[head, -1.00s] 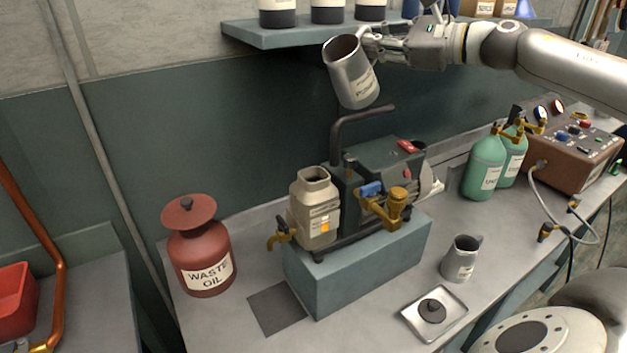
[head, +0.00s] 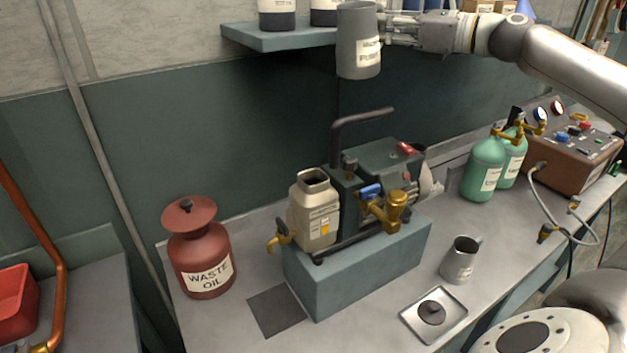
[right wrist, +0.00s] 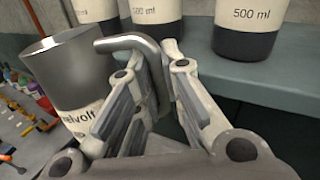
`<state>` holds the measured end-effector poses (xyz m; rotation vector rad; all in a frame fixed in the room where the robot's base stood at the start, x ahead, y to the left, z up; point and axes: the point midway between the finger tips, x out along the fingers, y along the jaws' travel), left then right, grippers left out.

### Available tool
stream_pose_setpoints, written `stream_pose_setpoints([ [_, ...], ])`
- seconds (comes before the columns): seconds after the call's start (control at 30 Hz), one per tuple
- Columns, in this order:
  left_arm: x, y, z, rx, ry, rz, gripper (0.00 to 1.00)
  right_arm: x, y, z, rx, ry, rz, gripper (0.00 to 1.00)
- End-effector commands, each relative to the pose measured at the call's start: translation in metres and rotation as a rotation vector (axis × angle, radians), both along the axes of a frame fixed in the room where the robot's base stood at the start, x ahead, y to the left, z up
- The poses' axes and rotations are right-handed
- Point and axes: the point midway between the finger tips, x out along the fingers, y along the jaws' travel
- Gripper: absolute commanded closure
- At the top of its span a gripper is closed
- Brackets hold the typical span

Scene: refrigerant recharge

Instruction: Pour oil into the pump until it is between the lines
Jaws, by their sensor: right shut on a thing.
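My right gripper (head: 388,28) is shut on the handle of a grey metal jug (head: 358,50) with a pale label. The jug hangs upright above and behind the pump, well apart from it. In the right wrist view the jug (right wrist: 78,75) stands left of the fingers (right wrist: 155,85), which close around its handle; its contents are hidden. The pump (head: 375,170) sits on a blue-grey block, with a beige oil reservoir (head: 313,205) at its left. The reservoir's square top opening shows, and an orange-yellow patch shows low on its front. My left gripper is not in view.
A red waste oil can (head: 203,262) stands left of the pump. A smaller metal jug (head: 461,260) and a tray (head: 408,318) with a dark cap stand at right. Green cylinders (head: 485,168) stand farther right. A shelf (head: 275,36) with bottles is behind the held jug.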

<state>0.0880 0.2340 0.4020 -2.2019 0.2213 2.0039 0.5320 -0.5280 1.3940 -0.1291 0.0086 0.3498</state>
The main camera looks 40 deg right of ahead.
Motion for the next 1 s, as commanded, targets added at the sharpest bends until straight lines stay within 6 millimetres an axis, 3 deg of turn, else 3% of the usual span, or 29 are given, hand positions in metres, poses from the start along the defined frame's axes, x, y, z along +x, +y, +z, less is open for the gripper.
stream_pose_setpoints([
  [0.03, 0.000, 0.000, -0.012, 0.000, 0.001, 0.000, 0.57, 0.000, 0.000, -0.010, 0.011, -0.003, -0.002, 1.00],
  [0.5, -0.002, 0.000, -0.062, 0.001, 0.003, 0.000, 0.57, 0.000, -0.002, -0.054, 0.099, 0.008, -0.003, 1.00],
  [1.0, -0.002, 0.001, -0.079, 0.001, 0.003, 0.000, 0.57, 0.000, -0.003, -0.068, 0.138, 0.014, -0.004, 1.00],
])
